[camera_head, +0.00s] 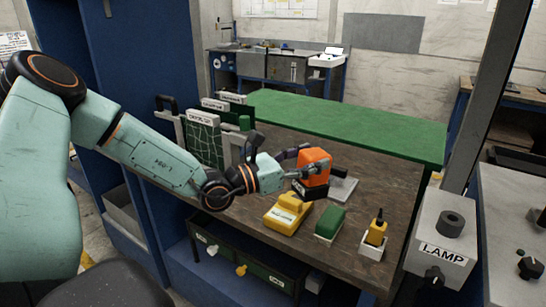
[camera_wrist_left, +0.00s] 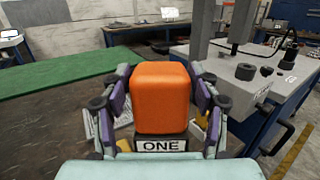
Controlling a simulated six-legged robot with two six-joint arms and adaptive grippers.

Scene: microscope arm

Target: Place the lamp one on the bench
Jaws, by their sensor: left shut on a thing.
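The lamp one is an orange block on a black base with a white "ONE" label. In the head view the lamp (camera_head: 313,168) is upright over the brown bench (camera_head: 388,182), and in the left wrist view the lamp (camera_wrist_left: 162,95) fills the middle. My left gripper (camera_head: 305,170) is shut on it, with fingers on both sides in the wrist view (camera_wrist_left: 160,112). The base is at or just above the bench top; I cannot tell whether it touches. My right gripper is not in view.
A yellow block (camera_head: 287,214), a green block (camera_head: 329,222) and a yellow-handled item (camera_head: 376,230) stand along the bench front. A grey LAMP box (camera_head: 441,243) stands right.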

